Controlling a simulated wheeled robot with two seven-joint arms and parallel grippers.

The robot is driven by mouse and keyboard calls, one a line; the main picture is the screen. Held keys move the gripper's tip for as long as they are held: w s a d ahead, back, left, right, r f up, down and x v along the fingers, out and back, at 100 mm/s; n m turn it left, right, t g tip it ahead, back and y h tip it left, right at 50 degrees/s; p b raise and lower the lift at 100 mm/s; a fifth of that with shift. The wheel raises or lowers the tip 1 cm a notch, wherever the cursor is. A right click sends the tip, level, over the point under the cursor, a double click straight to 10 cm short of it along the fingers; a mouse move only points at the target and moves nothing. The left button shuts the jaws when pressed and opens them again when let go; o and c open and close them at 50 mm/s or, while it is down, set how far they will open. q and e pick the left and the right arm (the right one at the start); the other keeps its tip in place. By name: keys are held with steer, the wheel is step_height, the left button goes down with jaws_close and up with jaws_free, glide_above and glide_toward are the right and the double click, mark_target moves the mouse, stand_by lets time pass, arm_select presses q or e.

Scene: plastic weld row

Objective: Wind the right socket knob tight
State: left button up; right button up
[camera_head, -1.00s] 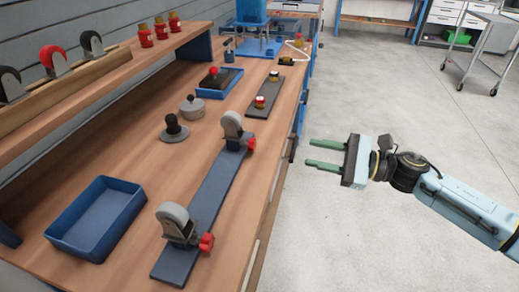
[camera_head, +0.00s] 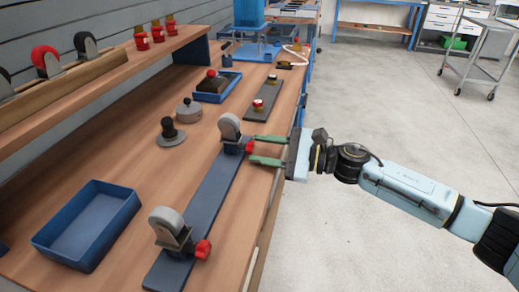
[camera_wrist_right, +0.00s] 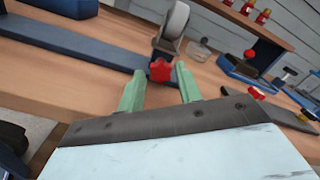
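A long blue-grey bar (camera_head: 210,196) lies on the bench with two sockets, each with a grey wheel and a red knob. The farther red knob (camera_head: 249,147) is on the socket with the farther wheel (camera_head: 229,127). My right gripper (camera_head: 255,149) is open, with its green fingertips on either side of this knob. In the right wrist view, the knob (camera_wrist_right: 160,70) shows between and slightly beyond the fingertips (camera_wrist_right: 158,72); contact cannot be told. The nearer red knob (camera_head: 202,249) is beside the nearer wheel (camera_head: 167,225). My left gripper is not in view.
A blue tray (camera_head: 128,215) stands left of the bar. A dark knobbed base (camera_head: 171,133) and a round grey piece (camera_head: 188,112) stand behind it. A dark strip with red-topped pieces (camera_head: 264,101) lies farther along.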

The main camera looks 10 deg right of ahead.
steer(key=shift+w+a, duration=0.25)
steer(key=shift+a, duration=0.3)
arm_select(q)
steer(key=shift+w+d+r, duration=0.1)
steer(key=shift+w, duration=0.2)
arm_select(e)
steer(key=c, duration=0.7)
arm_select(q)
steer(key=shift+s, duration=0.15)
